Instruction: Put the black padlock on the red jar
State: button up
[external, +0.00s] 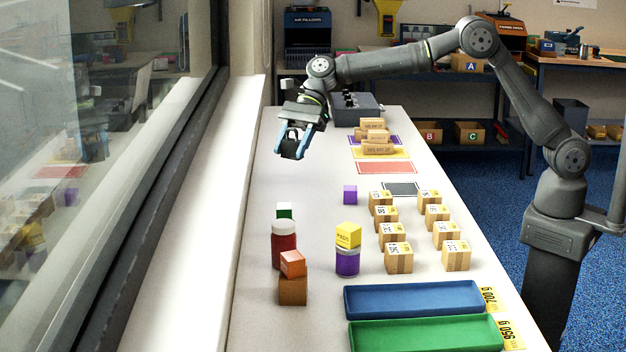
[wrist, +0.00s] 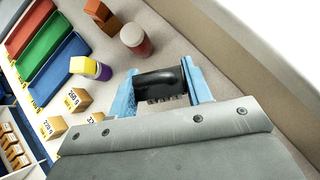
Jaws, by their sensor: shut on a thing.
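The black padlock (external: 290,149) is between the blue fingers of my gripper (external: 291,153), held in the air above the far left part of the table. In the wrist view my gripper (wrist: 161,95) is shut on the padlock (wrist: 158,80), seen as a dark rounded body between the fingertips. The red jar (external: 284,247) stands upright on the table with a white lid, nearer the camera than my gripper and well apart from it. The jar also shows in the wrist view (wrist: 137,42). Nothing is seen on its lid.
An orange box (external: 293,263) on a brown box (external: 293,291) stands close before the jar, and a green cube (external: 285,211) behind it. A yellow cube (external: 348,235) tops a purple jar (external: 347,262). Several cartons (external: 398,258) stand right; blue (external: 412,299) and green trays (external: 425,334) lie in front.

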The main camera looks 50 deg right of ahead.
jog(key=shift+n+g+h, duration=0.3)
jog(key=shift+n+g, duration=0.4)
jog(key=shift+n, duration=0.2)
jog(key=s+a, duration=0.1)
jog(key=s+a+r, duration=0.1)
jog(key=s+a, duration=0.1)
jog(key=s, duration=0.1)
jog(key=shift+a+r, duration=0.1)
jog(key=shift+r, duration=0.25)
send_over(283, 224)
notch_tip(283, 224, down, 7)
jog(key=shift+r, duration=0.15)
jog(key=shift+f, duration=2)
jog(key=shift+f, duration=0.2)
jog(key=o, duration=1.2)
jog(key=shift+r, duration=0.1)
